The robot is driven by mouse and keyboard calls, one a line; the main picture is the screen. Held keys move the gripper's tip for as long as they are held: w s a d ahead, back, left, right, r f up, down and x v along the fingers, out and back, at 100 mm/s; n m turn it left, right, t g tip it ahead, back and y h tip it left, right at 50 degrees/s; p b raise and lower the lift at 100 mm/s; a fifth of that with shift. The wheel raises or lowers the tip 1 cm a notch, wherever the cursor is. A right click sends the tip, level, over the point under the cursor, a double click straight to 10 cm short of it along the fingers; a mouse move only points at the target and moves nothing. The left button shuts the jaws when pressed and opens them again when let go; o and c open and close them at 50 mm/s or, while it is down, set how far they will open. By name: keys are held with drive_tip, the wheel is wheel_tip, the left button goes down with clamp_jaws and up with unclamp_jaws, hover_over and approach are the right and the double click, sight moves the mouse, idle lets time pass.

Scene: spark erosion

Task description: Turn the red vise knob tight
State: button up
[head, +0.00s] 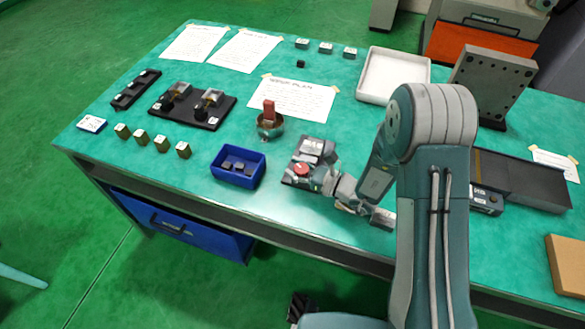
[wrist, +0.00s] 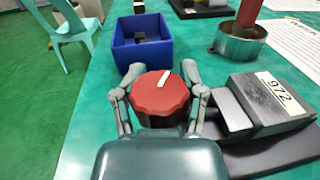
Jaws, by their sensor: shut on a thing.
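The red vise knob (wrist: 160,92) is a round, ridged cap with a white mark on top. It also shows in the head view (head: 301,169). My gripper (wrist: 157,100) has one finger on each side of the knob and is shut on it. The grey vise (wrist: 265,108), with a label reading 972, stands to the right of the knob in the wrist view; in the head view the vise (head: 312,150) is partly hidden by my gripper. The knob's lower part is hidden behind my gripper's body.
A blue bin (head: 240,180) with dark blocks stands left of the vise. A metal cup (head: 270,130) with a red-brown piece stands behind. Several small brass blocks (head: 161,143), a black fixture (head: 193,113) and a white tray (head: 368,83) are on the green table.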

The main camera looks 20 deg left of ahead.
sight(307, 176)
drive_tip(key=m+t+h, duration=0.1)
drive_tip(key=t, duration=0.1)
drive_tip(key=m+t+h, duration=0.1)
drive_tip(key=m+t, duration=0.1)
drive_tip(key=m+t+h, duration=0.1)
drive_tip(key=m+t, duration=0.1)
drive_tip(key=shift+w+d+t, duration=0.25)
drive_tip(key=shift+w+t, duration=0.1)
drive_tip(key=shift+t, duration=0.05)
drive_tip(key=shift+t+h, duration=0.3)
drive_tip(key=o, duration=0.9)
drive_tip(key=shift+d, duration=0.1)
drive_tip(key=v, duration=0.7)
drive_tip(key=shift+s+d, duration=0.1)
drive_tip(key=shift+d, duration=0.1)
